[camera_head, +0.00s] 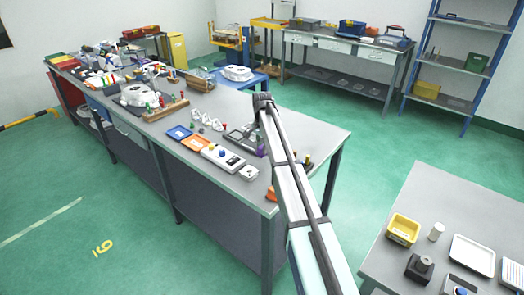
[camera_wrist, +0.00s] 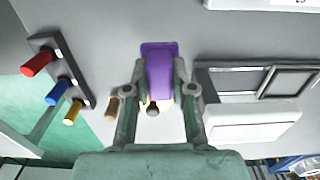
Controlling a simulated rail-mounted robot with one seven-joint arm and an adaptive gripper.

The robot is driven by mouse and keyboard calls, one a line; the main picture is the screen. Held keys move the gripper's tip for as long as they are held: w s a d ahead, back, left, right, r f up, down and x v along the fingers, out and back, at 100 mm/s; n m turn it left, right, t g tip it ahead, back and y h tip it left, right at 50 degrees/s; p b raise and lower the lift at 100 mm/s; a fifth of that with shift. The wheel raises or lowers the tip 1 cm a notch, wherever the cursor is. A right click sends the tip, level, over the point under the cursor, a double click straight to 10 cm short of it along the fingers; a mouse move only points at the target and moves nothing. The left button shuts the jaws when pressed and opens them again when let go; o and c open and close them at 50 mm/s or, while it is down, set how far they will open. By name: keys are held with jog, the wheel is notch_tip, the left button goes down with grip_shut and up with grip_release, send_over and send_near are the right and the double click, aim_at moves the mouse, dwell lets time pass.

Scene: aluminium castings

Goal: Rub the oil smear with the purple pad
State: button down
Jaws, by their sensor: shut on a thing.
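The purple pad (camera_wrist: 158,62) sits between the two fingers of my gripper (camera_wrist: 160,92) in the wrist view. The gripper is shut on it, and the pad's far end reaches beyond the fingertips over the grey bench top. I cannot tell whether the pad touches the surface. In the head view a small purple patch (camera_head: 261,150) shows beside my arm, near the bench's right end; my arm hides most of the gripper there. I cannot make out the oil smear in either view.
The wrist view shows a rack (camera_wrist: 58,72) with red, blue and yellow handles at left, and a dark-framed tray (camera_wrist: 232,80) and a white block (camera_wrist: 252,122) at right. In the head view, blue (camera_head: 178,133) and orange (camera_head: 196,143) trays lie left of my arm.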

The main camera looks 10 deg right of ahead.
jog(key=shift+r+p, duration=0.4)
jog(key=shift+r, duration=0.75)
